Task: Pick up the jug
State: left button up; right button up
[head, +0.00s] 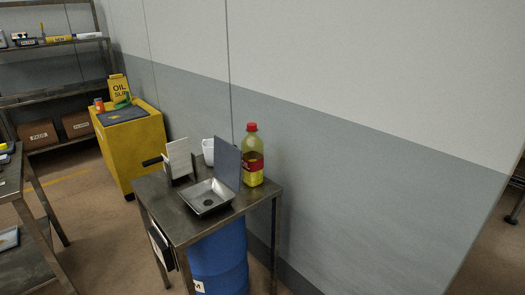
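A white, rounded vessel that looks like the jug (208,149) stands at the back of the small metal table (160,205). Its right side and lower part are hidden behind an upright blue-grey panel (229,163) and other things in front. I cannot make out a handle. A clear bottle (252,158) with a red cap, a red label and yellow liquid stands upright to the right of the panel. Neither of my grippers is in view.
A shallow metal tray (193,197) holding a dark round item sits before the panel. A pale upright card or holder (178,160) stands to its left. A blue drum (220,262) is under the table. The wall is close behind; a yellow cabinet (135,150) stands left.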

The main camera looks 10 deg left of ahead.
aim_at(208, 145)
jog(key=i+j+z, duration=0.2)
jog(key=j+z, duration=0.25)
jog(key=j, duration=0.15)
jog(key=i+j+z, duration=0.1)
jog(key=j+z, duration=0.35)
jog(key=j, duration=0.2)
jog(key=j+z, duration=0.4)
jog(key=j, duration=0.25)
